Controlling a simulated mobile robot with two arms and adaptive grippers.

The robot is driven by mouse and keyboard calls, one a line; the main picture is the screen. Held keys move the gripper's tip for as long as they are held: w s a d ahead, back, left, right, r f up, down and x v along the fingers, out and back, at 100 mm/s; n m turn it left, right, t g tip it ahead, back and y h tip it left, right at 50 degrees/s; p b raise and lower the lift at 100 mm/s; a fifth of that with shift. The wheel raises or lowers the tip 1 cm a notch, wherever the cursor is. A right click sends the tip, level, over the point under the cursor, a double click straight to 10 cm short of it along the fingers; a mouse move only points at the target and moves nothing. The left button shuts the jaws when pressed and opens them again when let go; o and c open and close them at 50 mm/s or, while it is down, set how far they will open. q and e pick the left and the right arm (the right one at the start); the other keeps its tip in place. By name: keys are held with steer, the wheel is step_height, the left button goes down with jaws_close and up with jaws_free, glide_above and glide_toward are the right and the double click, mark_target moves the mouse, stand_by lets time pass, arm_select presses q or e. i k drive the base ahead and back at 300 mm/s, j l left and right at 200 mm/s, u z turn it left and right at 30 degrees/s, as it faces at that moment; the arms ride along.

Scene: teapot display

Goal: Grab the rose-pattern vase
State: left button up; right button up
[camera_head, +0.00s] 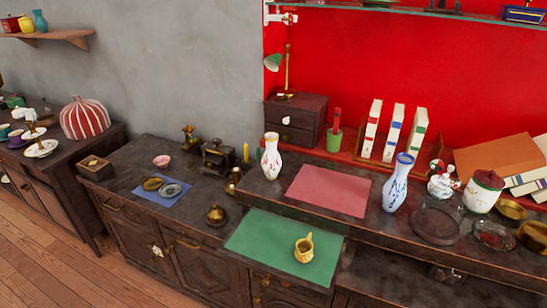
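A second white vase, with blue patterning and a blue rim (397,185), stands upright further right, past the pink mat. Neither of my grippers shows in the head view.
The pink mat (328,190) between the vases is bare. A green mat (262,252) below holds a small yellow jug (304,248). A dark drawer box (296,118) stands behind the red-rimmed vase, and a brass pot (233,181) is close on its left.

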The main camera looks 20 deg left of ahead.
mark_target(271, 160)
steer(key=i+j+z, duration=0.25)
steer(key=j, duration=1.1)
steer(key=j+z, duration=0.25)
steer(key=j, duration=1.05)
